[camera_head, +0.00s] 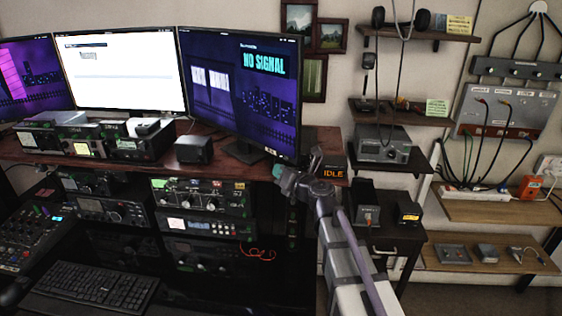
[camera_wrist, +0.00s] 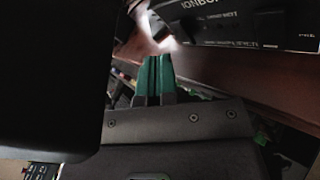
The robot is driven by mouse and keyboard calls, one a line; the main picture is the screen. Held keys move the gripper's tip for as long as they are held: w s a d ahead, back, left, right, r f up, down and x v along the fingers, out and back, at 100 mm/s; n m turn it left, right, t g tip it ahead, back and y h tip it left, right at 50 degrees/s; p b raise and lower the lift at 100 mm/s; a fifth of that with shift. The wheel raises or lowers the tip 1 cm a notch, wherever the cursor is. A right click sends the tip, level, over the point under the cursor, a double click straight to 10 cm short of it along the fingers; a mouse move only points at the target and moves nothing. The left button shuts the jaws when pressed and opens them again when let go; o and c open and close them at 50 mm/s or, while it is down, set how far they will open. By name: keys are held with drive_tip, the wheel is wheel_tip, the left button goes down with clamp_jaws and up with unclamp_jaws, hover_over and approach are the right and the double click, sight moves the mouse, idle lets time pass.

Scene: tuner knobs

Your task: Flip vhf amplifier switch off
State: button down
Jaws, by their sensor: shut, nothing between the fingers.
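My gripper (camera_head: 282,179) is at the end of my arm, in front of the desk's right end, below the right monitor. In the wrist view its two green fingers (camera_wrist: 154,78) are together with nothing between them. They point toward the edge of a brown surface and touch no switch that I can make out. No label in the head view is legible enough to tell which unit is the VHF amplifier, and its switch cannot be made out. A dark unit with white lettering (camera_wrist: 250,22) shows at the upper right of the wrist view.
Several radio units sit under the desktop, including a green-lit one (camera_head: 200,198). Three monitors, a black speaker box (camera_head: 194,149) and an orange IDLE sign (camera_head: 333,174) stand along the desk. A grey box (camera_head: 382,147) sits on a right shelf. A keyboard (camera_head: 95,288) lies lower left.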

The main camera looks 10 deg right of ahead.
drive_tip(key=s, duration=0.3)
drive_tip(key=s+a, duration=0.1)
drive_tip(key=shift+s+a+f, duration=0.1)
drive_tip(key=shift+s+f, duration=0.1)
drive_tip(key=shift+f, duration=0.1)
drive_tip(key=s+a+f+n+g, duration=0.1)
drive_tip(key=s+f+n+g, duration=0.35)
drive_tip(key=n, duration=0.75)
drive_tip(key=s+a+f+n+g, duration=0.2)
drive_tip(key=s+f+n+g, duration=0.25)
drive_tip(key=n, duration=0.65)
drive_tip(key=s+d+f+n+g+h, duration=0.6)
drive_tip(key=s+d+n, duration=0.5)
drive_tip(key=s+n, duration=0.2)
drive_tip(key=f+h, duration=0.1)
drive_tip(key=h, duration=0.1)
drive_tip(key=shift+s+h, duration=0.25)
drive_tip(key=shift+h, duration=0.05)
